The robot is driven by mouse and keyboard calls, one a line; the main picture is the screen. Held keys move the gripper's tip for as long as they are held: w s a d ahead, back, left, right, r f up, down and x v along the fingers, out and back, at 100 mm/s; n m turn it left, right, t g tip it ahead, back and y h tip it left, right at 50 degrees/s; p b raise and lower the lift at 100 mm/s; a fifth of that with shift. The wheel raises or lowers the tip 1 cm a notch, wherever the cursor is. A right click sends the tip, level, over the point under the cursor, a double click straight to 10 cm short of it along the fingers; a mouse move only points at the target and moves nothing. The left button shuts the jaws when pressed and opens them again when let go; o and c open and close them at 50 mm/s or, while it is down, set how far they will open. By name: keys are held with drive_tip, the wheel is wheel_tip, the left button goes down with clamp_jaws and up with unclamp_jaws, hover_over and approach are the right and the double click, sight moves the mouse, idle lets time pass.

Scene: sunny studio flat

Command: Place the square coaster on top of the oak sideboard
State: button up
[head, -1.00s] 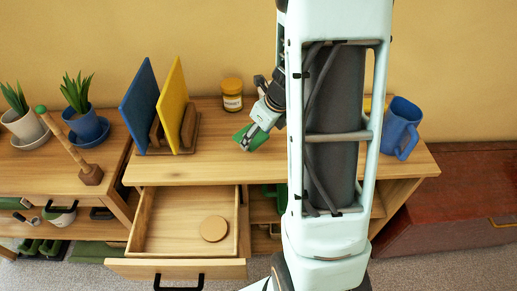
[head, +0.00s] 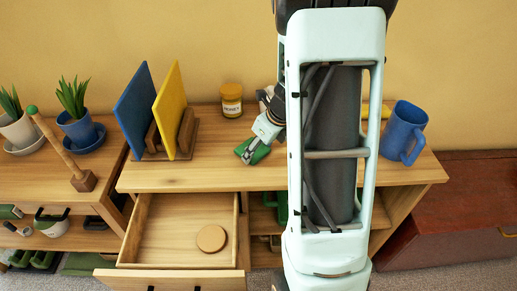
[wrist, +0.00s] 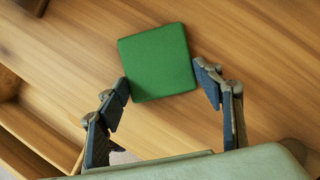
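The square coaster (head: 258,155) is green and lies flat on, or just above, the top of the oak sideboard (head: 215,178), near its middle. My gripper (head: 247,151) points down at it, and my arm hides part of the sideboard to the right. In the wrist view the coaster (wrist: 158,62) lies whole and slightly turned against the wood top (wrist: 60,55). My gripper's fingers (wrist: 160,92) are spread wide, one at each side of its near part. The left fingertip is at or very near its lower left corner; contact is unclear.
A honey jar (head: 231,100) and a rack with blue (head: 135,108) and yellow boards (head: 170,110) stand behind and left. A blue mug (head: 403,132) stands right. The drawer (head: 165,230) below is open, holding a round wooden disc (head: 211,238).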

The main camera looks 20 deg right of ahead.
drive_tip(key=o, duration=0.4)
drive_tip(key=shift+o, duration=0.2)
drive_tip(key=shift+r, duration=0.2)
drive_tip(key=p+v, duration=0.4)
drive_tip(key=v, duration=0.8)
